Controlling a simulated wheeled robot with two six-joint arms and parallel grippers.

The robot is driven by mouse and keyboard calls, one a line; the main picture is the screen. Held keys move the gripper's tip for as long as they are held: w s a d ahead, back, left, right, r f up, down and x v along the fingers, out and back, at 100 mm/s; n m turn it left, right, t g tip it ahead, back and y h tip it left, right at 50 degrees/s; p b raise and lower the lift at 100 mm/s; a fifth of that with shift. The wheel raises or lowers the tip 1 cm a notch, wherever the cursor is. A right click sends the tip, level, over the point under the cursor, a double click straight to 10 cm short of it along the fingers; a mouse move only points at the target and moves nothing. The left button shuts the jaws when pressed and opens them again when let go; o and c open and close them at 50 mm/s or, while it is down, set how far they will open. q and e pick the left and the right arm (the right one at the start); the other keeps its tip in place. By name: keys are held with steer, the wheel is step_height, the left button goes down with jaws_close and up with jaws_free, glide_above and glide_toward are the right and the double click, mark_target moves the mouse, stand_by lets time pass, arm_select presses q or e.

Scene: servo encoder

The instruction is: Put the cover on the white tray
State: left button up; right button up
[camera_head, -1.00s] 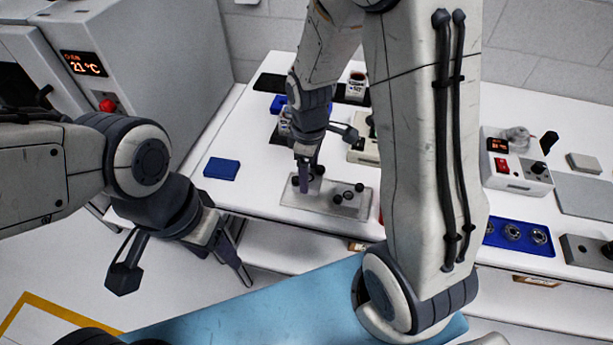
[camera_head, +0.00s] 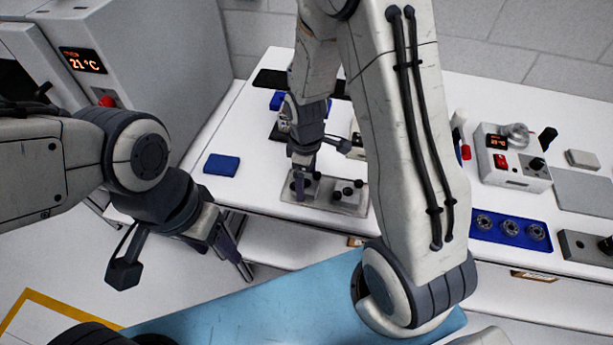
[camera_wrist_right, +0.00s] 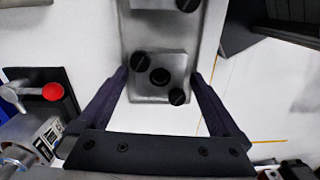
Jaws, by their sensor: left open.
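A grey metal plate (camera_head: 350,203) with black knobs lies near the front edge of the white table. In the right wrist view a square metal block (camera_wrist_right: 160,76) with several black round heads sits on that plate; I cannot tell whether it is the cover. My right gripper (camera_wrist_right: 160,80) is open, with its fingers either side of the block and small gaps visible. In the head view the right gripper (camera_head: 302,188) is low over the plate's left end. My left gripper (camera_head: 238,258) is open and empty, in front of the table. I cannot clearly identify a white tray.
A blue block (camera_head: 221,165) lies on the table at left. At right are a blue tray (camera_head: 486,239) with three round metal parts, a controller box (camera_head: 508,172) and a flat grey panel (camera_head: 588,192). My right arm hides the table's middle.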

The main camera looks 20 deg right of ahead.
step_height(320, 180, up, 12)
steer(key=s+a+r+m, duration=0.1)
steer(key=s+a+r, duration=0.1)
steer(key=s+a, duration=0.4)
steer(key=s+a+r+m+y, duration=0.1)
steer(key=s+a, duration=0.4)
steer(key=s, duration=0.7)
steer(key=shift+s+a+r+m, duration=0.4)
steer(key=shift+r+m, duration=0.2)
steer(key=shift+r, duration=0.15)
